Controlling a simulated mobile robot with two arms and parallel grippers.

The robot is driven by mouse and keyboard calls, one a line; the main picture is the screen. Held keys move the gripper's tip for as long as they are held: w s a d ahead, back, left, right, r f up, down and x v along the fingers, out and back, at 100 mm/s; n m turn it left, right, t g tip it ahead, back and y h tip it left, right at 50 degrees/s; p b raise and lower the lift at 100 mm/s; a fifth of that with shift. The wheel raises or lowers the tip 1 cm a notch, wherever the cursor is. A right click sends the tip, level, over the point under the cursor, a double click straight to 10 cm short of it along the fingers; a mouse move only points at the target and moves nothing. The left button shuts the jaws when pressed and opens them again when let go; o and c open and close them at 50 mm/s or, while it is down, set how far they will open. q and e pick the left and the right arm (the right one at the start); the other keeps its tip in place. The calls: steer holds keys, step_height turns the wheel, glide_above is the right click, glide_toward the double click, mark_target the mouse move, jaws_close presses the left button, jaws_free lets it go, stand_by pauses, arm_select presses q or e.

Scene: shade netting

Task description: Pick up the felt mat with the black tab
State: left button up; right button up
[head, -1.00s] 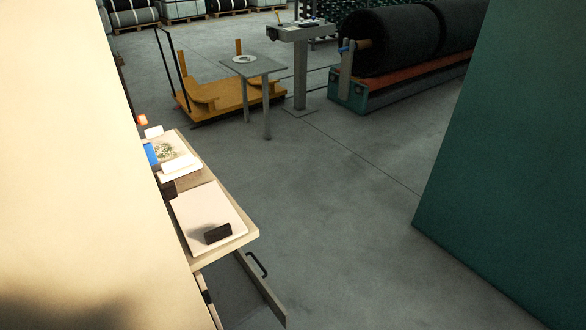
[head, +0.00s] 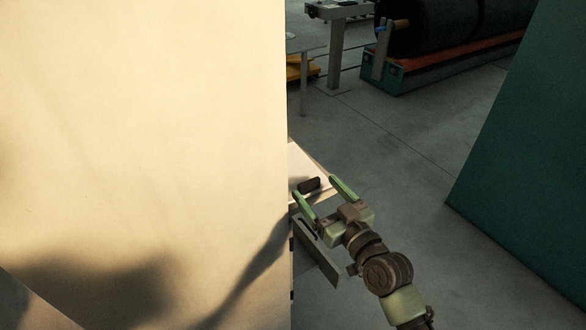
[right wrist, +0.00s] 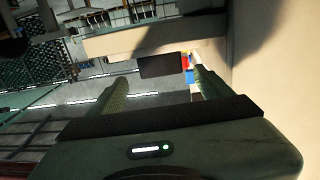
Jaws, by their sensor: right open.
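The pale felt mat (head: 297,162) lies on a bench in the head view, mostly hidden behind a large cream panel. Its black tab (head: 309,185) stands up near the bench's front edge. My right gripper (head: 315,187) is open, its two green fingers pointing at the tab, one on each side of it in the picture. In the right wrist view the tab (right wrist: 162,65) shows as a dark block between the fingertips of my right gripper (right wrist: 158,70). Nothing is in the jaws, and contact with the tab cannot be seen. My left gripper is not in view.
The cream panel (head: 140,130) fills the left of the head view, close by. A pulled-out drawer (head: 318,258) sits below the bench front. A dark green panel (head: 530,180) stands at right. Open grey floor (head: 400,155) lies between, with a large dark roll (head: 430,25) behind.

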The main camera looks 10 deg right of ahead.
mark_target(310, 181)
steer(key=p+x, duration=0.1)
steer(key=x, duration=0.2)
steer(key=shift+w+a+r, duration=0.2)
steer(key=shift+w+a, duration=0.05)
steer(key=shift+w, duration=0.05)
steer(key=shift+w+f, duration=0.15)
steer(key=c, duration=1.4)
steer(key=shift+c, duration=0.5)
